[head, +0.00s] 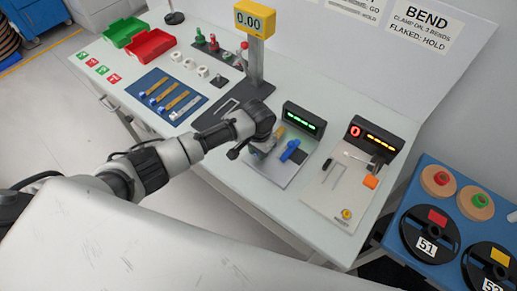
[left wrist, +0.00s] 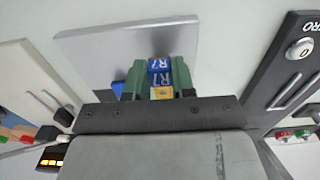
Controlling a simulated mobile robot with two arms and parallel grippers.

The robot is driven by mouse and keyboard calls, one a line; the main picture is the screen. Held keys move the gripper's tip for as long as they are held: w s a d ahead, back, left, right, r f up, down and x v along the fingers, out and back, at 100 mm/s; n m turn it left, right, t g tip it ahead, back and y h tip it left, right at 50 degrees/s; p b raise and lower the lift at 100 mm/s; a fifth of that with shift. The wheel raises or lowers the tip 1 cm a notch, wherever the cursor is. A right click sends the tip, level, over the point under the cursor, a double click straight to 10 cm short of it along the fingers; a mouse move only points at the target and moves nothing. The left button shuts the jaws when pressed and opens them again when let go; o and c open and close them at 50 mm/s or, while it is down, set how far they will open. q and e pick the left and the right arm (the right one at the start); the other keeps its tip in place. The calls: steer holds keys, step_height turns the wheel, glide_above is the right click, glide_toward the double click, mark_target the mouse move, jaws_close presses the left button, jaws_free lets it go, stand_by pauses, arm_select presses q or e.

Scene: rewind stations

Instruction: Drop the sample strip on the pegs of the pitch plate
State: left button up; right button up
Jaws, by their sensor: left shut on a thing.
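My left gripper (head: 262,148) is over a light grey plate (head: 282,176) in front of a green-lit display, which I take to be the pitch plate. In the left wrist view its green fingers (left wrist: 160,78) are shut on the sample strip (left wrist: 160,66), whose end shows blue "R7" labels and a gold part. Beyond the strip lies the grey plate (left wrist: 100,50). A blue block (head: 291,151) and a small gold piece (head: 280,132) show beside the gripper. I cannot see the pegs or tell whether the strip touches the plate. My right gripper is not in view.
A scale with a yellow display (head: 254,18) stands behind. A blue mat (head: 153,82) with strips and red (head: 151,45) and green (head: 124,31) trays lie left.

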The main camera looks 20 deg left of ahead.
arm_select(q)
steer(key=shift+f+b, duration=0.7)
steer(key=shift+f, duration=0.45)
steer(key=o, duration=1)
steer(key=shift+r, duration=0.15)
step_height(320, 180, up, 11)
steer(key=shift+f+b, duration=0.2)
steer(key=shift+b, duration=0.25)
